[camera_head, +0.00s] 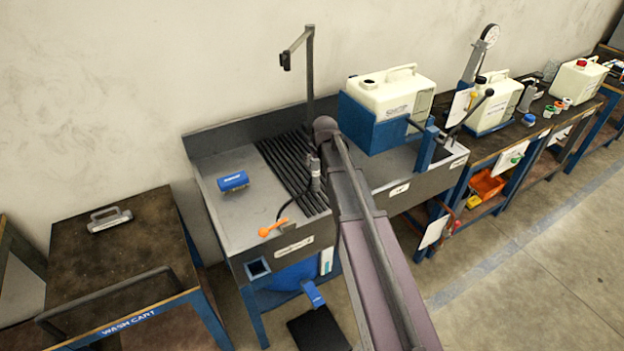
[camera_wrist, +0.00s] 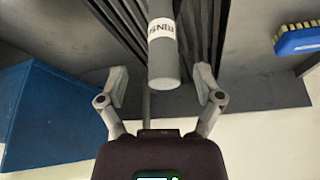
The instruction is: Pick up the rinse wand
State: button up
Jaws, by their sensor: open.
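The rinse wand (camera_wrist: 163,58) is a grey cylinder with a white label, partly lettered. In the wrist view its end lies between the two fingers of my gripper (camera_wrist: 161,84), with a gap on each side. My gripper is open and holds nothing. In the head view the wand (camera_head: 315,176) appears as a dark upright shape with a pale band over the sink's slatted grate. My arm covers much of that area, and my fingers are hard to make out there.
A blue brush (camera_head: 233,181) lies on the sink deck (camera_head: 222,211) left of the grate (camera_head: 290,165). A cream tank (camera_head: 390,92) sits in a blue holder on the right. A dark post (camera_head: 310,75) rises behind. An orange handle (camera_head: 272,228) is at the front edge.

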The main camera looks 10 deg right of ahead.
aim_at(315, 167)
jog(key=shift+b+x, duration=1.8)
jog(key=shift+x, duration=0.4)
jog(key=shift+a, duration=0.15)
grip_shut()
